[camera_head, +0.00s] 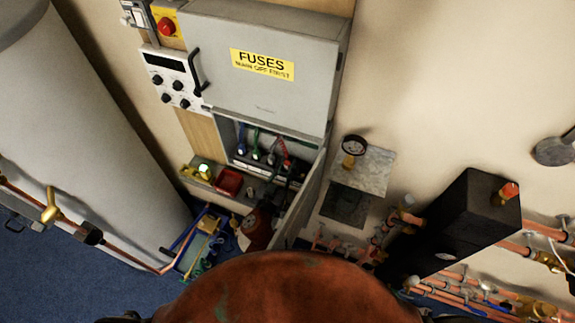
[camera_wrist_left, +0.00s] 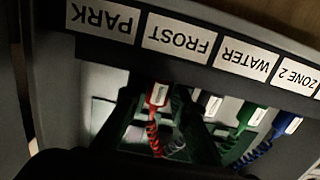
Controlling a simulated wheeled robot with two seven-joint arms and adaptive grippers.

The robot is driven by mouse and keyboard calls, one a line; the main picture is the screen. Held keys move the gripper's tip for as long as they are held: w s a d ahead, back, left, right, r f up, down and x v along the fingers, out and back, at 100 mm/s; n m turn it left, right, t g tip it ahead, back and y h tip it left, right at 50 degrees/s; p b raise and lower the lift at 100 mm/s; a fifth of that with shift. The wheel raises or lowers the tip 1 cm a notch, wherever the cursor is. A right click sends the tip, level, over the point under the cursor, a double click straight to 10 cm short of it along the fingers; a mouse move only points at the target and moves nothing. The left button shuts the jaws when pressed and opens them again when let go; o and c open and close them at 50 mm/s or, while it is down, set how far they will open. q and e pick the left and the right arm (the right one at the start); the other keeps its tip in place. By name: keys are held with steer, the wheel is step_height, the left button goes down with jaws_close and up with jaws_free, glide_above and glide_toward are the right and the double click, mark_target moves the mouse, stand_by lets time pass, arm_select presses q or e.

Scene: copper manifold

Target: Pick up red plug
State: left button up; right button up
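The red plug (camera_wrist_left: 157,95) with its coiled red cable sits below the FROST label in the left wrist view. In the head view the red cable (camera_head: 284,152) shows inside the open fuse box, at the right of the row. My left gripper (camera_wrist_left: 160,100) reaches into the box, its dark fingers on either side of the red plug. The fingers look open; contact with the plug is not clear. In the head view the gripper (camera_head: 277,182) is small and dark. My right gripper is not in view.
A green plug (camera_wrist_left: 243,118) and a blue plug (camera_wrist_left: 286,125) stand right of the red one. The grey FUSES lid (camera_head: 262,90) is above the opening. A red tray (camera_head: 228,181) lies left of my gripper. Copper pipes and a black box (camera_head: 470,225) are at right.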

mark_target(288, 162)
arm_select(q)
jaws_close()
steer(key=shift+r, duration=0.35)
step_height(288, 162, up, 8)
steer(key=p, duration=0.2)
steer(key=shift+r+p, duration=0.2)
steer(key=shift+p, duration=0.15)
steer(key=shift+r, duration=0.45)
